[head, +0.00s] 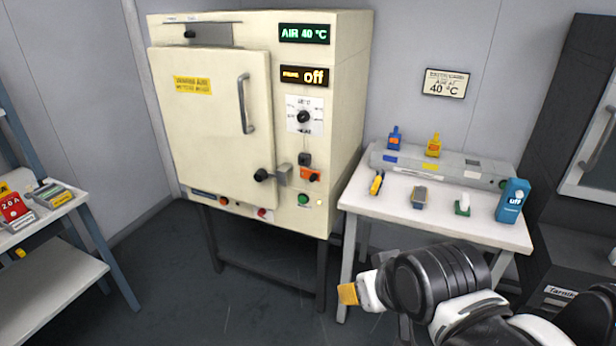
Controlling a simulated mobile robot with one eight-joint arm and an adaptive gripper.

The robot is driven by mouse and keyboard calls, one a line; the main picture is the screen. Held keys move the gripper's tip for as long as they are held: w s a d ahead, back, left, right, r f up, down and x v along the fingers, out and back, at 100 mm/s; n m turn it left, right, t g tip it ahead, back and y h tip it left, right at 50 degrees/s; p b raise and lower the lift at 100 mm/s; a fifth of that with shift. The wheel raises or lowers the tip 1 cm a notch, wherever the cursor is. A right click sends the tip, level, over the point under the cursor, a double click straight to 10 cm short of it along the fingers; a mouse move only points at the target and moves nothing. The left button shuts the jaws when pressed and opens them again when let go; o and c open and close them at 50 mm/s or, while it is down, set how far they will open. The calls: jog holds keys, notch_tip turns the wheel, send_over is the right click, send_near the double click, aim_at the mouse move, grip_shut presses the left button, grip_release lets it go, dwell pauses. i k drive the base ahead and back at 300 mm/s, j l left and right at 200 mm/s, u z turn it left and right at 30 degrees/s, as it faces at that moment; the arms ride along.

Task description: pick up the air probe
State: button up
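My gripper (350,294) is at the lower middle, in front of the small white table and below its top. An orange-yellow block shows at its tip; I cannot tell whether this is a finger pad or a held thing, or whether the fingers are open. No thing is clearly marked as the air probe. Small devices lie on the table: a yellow-and-dark one (376,183), a grey-blue one with a yellowish base (419,197), and a green one with a white top (462,206). A blue one (394,138) and a yellow one (433,146) stand behind on a grey bar.
The white table (480,232) stands right of a cream oven (220,130), whose door is shut and whose display reads AIR 40 °C. A blue box (512,201) stands at the table's right end. A shelf (40,290) is at left. The floor before the oven is clear.

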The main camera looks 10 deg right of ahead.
aim_at(375, 186)
jog(key=i+l+z, duration=0.2)
jog(key=i+l, duration=0.2)
jog(key=i+l+z, duration=0.15)
jog(key=i+l, duration=0.2)
jog(key=i, duration=0.2)
jog(key=i+l+z, duration=0.2)
jog(key=i, duration=0.3)
jog(key=l, duration=0.1)
